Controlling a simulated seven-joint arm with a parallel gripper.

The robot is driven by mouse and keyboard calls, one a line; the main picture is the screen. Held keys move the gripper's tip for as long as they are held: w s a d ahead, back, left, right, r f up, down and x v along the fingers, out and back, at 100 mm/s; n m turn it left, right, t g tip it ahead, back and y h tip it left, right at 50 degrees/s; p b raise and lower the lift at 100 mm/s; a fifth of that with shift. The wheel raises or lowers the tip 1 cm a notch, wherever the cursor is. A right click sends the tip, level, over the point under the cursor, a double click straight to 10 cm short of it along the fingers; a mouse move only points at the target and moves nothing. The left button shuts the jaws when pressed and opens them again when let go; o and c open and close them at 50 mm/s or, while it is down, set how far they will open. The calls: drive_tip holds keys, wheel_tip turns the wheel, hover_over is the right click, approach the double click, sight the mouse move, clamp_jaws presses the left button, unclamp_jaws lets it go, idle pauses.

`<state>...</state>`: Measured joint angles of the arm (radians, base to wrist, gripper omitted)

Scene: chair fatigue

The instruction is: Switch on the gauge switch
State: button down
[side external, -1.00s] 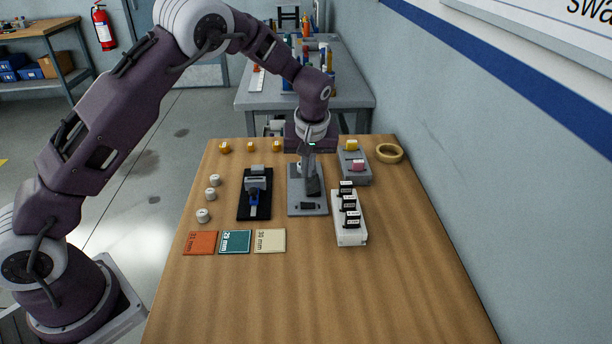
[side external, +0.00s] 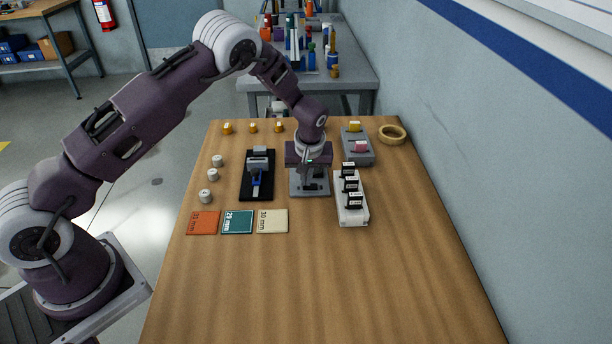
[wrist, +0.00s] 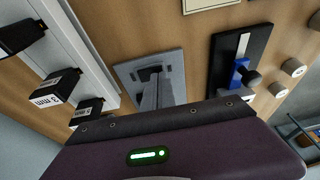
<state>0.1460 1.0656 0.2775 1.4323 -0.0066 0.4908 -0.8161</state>
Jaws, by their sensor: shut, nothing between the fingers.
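A grey plate (side external: 296,190) lies on the wooden table, with a small dark switch-like part (side external: 309,190) near its front edge. I take this part for the gauge switch; its on or off position is too small to tell. In the wrist view the plate (wrist: 128,73) shows past the gripper body, with the dark part (wrist: 150,72) on it. My gripper (side external: 308,165) is above the rear of the plate and hides most of it.
A black-based fixture with a blue part (side external: 256,181) stands left of the plate. A white rack (side external: 351,217) with several black blocks stands close on its right. A grey holder (side external: 357,146) and a tan ring (side external: 392,134) are behind. Coloured cards (side external: 237,222) lie front left; the front table is clear.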

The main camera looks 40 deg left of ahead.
drive_tip(key=shift+s+a+f, duration=0.1)
drive_tip(key=shift+f, duration=0.2)
drive_tip(key=shift+w+d+r, duration=0.25)
drive_tip(key=shift+w+d, duration=0.35)
drive_tip(key=shift+r, duration=0.1)
drive_tip(key=shift+r, duration=0.35)
drive_tip(key=v, duration=1.3)
drive_tip(key=shift+w+a, duration=0.25)
drive_tip(key=shift+w, duration=0.15)
